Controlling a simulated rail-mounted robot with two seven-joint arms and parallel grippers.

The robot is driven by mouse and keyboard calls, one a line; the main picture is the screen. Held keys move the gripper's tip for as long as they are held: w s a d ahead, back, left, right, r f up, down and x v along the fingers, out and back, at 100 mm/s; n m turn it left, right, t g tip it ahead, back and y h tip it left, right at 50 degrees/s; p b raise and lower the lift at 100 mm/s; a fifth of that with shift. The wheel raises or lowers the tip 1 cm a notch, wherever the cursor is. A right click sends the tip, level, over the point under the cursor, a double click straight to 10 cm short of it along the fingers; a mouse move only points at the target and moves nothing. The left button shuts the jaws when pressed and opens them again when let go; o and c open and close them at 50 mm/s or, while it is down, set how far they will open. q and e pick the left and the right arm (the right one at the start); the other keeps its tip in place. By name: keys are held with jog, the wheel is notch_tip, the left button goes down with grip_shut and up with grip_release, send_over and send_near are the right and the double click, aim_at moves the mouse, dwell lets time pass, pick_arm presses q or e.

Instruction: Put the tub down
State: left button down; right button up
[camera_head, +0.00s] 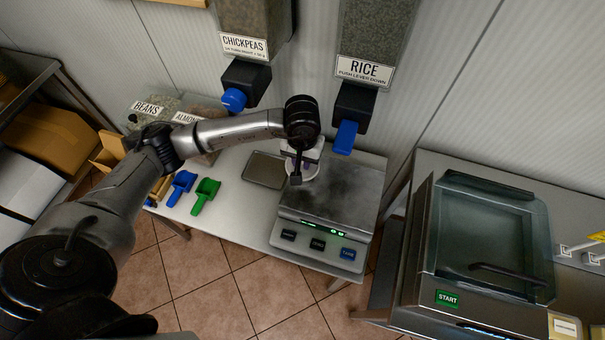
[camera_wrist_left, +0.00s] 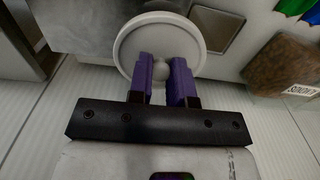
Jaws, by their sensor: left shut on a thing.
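The tub (camera_head: 305,172) is white and round and shows only in part under my left gripper (camera_head: 297,166) in the head view. In the left wrist view the tub (camera_wrist_left: 132,42) is a pale disc with a small round knob in the middle. The purple fingers of my left gripper (camera_wrist_left: 163,70) stand on either side of that knob, shut on it. The tub is over the back left part of the scale's (camera_head: 340,195) steel plate. I cannot tell whether it touches the plate. My right gripper is not in view.
A dark tray (camera_head: 264,169) lies left of the scale. A blue scoop (camera_head: 181,187) and a green scoop (camera_head: 205,194) lie further left. The chickpeas dispenser (camera_head: 245,85) and rice dispenser (camera_head: 352,110) hang behind. The scale plate's right part is clear. A lidded machine (camera_head: 447,299) stands right.

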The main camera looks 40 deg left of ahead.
aim_at(302, 168)
pick_arm(q)
notch_tip(302, 168, down, 4)
jog(key=shift+f, duration=2.3)
jog(key=shift+f, duration=0.15)
jog(key=c, duration=1.1)
grip_release()
jog(key=shift+o, duration=0.2)
